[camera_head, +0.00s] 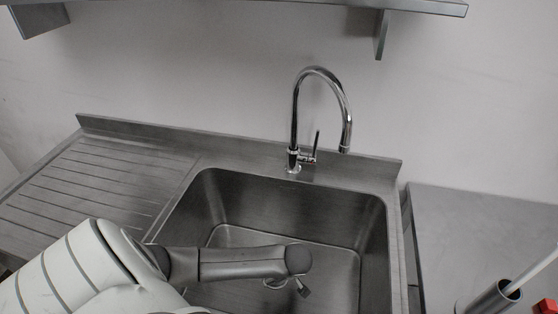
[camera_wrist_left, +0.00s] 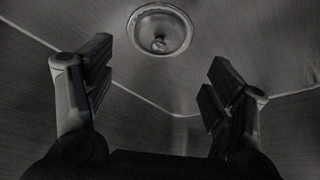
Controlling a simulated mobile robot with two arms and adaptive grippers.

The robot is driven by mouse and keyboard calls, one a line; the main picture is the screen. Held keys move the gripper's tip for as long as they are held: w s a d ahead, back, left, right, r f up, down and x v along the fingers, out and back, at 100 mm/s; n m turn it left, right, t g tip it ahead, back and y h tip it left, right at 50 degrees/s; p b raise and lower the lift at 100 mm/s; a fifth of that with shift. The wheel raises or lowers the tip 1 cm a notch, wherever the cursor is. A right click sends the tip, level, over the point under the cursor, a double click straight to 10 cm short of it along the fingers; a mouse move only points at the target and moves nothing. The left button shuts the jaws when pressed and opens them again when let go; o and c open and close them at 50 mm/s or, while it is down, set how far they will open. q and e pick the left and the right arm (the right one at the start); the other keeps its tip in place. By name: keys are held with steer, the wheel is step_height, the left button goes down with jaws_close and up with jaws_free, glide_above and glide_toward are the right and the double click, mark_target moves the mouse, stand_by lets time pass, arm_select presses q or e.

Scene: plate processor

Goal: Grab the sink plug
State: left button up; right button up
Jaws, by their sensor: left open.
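The sink plug (camera_wrist_left: 159,45) is a small round metal knob inside the circular drain (camera_wrist_left: 143,17) on the sink floor, at the top middle of the left wrist view. My left gripper (camera_wrist_left: 161,72) is open and empty, its two fingers spread to either side below the drain in that picture. In the head view my left arm reaches over the sink (camera_head: 365,215) and a fingertip of the left gripper (camera_head: 302,288) shows inside the basin. My arm hides most of the drain (camera_head: 273,284) there, and I cannot make out the plug. My right gripper is not in view.
A tall curved faucet (camera_head: 293,120) stands behind the basin. A ribbed drainboard (camera_head: 95,185) lies to the left. A grey counter (camera_head: 480,230) stands to the right, with a metal cylinder (camera_head: 487,300) holding a white rod in front. A shelf (camera_head: 300,3) hangs above.

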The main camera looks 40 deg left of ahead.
arm_select(q)
steer(key=shift+w+a+f, duration=0.1)
steer(key=shift+a+f, duration=0.1)
steer(key=shift+f, duration=0.25)
steer(key=shift+w+f, duration=0.1)
steer(key=shift+f, duration=0.25)
steer(key=shift+w+a+f, duration=0.1)
steer(key=shift+a+f, duration=0.15)
steer(key=shift+f, duration=0.05)
steer(key=x, duration=0.3)
steer(key=shift+a, duration=0.15)
steer(key=shift+w+a+f, duration=0.15)
steer(key=shift+f, duration=0.35)
steer(key=shift+c, duration=0.2)
steer(key=c, duration=1)
jaws_close()
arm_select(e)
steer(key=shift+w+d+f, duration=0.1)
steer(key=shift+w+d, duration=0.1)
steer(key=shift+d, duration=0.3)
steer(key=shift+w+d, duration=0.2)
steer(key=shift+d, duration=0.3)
